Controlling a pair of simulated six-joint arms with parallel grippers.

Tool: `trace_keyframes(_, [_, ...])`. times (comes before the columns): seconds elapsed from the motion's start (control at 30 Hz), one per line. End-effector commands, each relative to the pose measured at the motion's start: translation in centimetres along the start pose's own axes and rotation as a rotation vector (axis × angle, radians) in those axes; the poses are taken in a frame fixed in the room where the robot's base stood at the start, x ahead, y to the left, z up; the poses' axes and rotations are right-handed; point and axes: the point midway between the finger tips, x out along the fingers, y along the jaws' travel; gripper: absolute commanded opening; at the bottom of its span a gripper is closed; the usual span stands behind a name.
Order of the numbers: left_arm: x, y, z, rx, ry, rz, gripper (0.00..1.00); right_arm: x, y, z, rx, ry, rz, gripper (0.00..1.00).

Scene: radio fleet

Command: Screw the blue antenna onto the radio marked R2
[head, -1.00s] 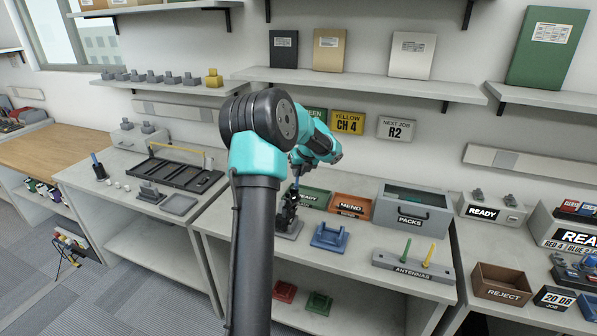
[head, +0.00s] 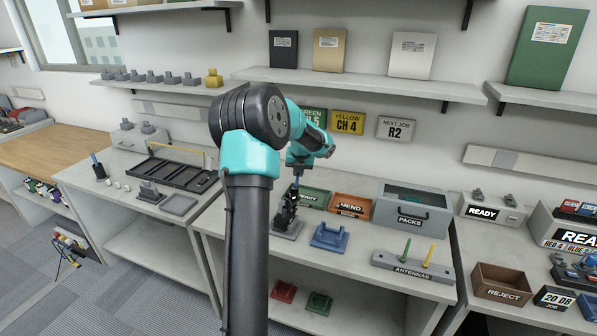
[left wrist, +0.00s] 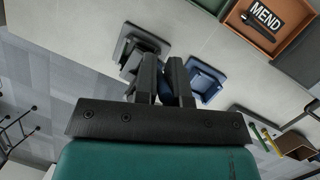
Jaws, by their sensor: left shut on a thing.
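My left arm crosses the middle of the head view. Its gripper (head: 298,170) points down over the middle bench and is shut on the blue antenna (head: 296,183). In the left wrist view a little blue (left wrist: 164,88) shows between the two dark fingers (left wrist: 164,75). Right below stands a black radio (head: 289,205), upright in a grey stand (head: 288,229). The antenna's lower end is at the radio's top; I cannot tell whether it is seated. No marking on the radio is readable. My right gripper is not in view.
Close to the stand are an empty blue cradle (head: 329,238), a green tray (head: 316,199) and the orange MEND tray (head: 352,207). The PACKS box (head: 411,222) and the ANTENNAS rack (head: 400,265), with green and yellow antennas, stand further right. A wall sign (head: 397,128) reads NEXT JOB R2.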

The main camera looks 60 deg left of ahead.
Motion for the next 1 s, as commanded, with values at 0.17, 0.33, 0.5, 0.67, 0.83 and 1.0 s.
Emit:
trace_keyframes(0.17, [0.01,0.03,0.02,0.084,0.001,-0.057,0.0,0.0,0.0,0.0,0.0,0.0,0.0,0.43])
trace_keyframes(0.33, [0.0,0.0,0.03,0.163,0.003,-0.108,0.0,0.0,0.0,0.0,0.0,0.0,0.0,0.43])
trace_keyframes(0.5, [0.01,-0.08,-0.02,0.24,0.003,-0.154,0.0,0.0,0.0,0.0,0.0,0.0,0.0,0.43])
trace_keyframes(0.67, [0.02,-0.14,-0.06,0.27,0.002,-0.171,0.0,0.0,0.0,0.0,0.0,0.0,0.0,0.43])
trace_keyframes(0.83, [0.03,-0.15,-0.07,0.269,0.003,-0.17,0.0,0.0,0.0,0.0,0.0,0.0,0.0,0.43])
trace_keyframes(1.0, [0.02,-0.14,-0.07,0.269,0.003,-0.17,0.27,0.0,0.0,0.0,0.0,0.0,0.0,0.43])
